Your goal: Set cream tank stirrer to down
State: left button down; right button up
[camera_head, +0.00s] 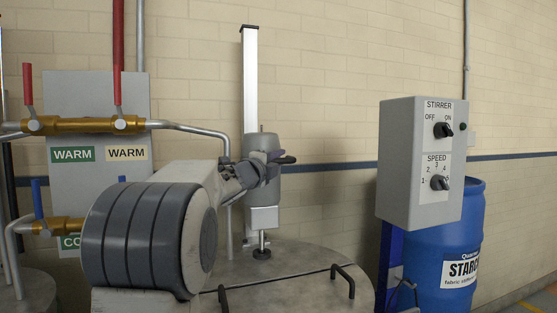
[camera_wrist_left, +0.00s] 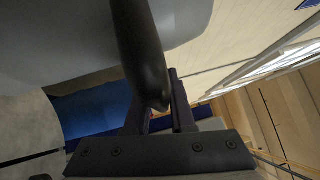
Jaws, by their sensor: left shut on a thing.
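The tank stirrer stands on a round metal tank lid (camera_head: 295,270) in the middle of the head view. It has a tall pale mast (camera_head: 250,80), a grey motor housing (camera_head: 264,142) partway up it, and a white block with a dark foot (camera_head: 261,242) low by the lid. A black handle (camera_head: 288,160) sticks out to the right of the housing. My left gripper (camera_head: 266,168) is at the housing, shut on this handle. In the left wrist view the black handle (camera_wrist_left: 143,50) runs down between the fingers of my left gripper (camera_wrist_left: 158,112). My right gripper is not in view.
A grey control box (camera_head: 421,165) with STIRRER and SPEED knobs stands right of the tank, before a blue starch drum (camera_head: 449,250). Lid handles (camera_head: 343,280) rise near the front. Brass valves with red levers (camera_head: 118,85) and pipes are at left.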

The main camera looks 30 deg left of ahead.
pick_arm(q)
jog(key=shift+f, duration=0.75)
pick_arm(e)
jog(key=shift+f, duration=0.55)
pick_arm(q)
jog(key=c, duration=0.8)
grip_release()
jog(key=shift+o, duration=0.2)
jog(key=shift+r, duration=0.1)
jog(key=shift+s, duration=0.15)
jog(key=s+f+b, duration=0.1)
jog(key=s+b, duration=0.1)
jog(key=s, duration=0.8)
jog(key=shift+d+f, duration=0.2)
jog(key=shift+d, duration=0.05)
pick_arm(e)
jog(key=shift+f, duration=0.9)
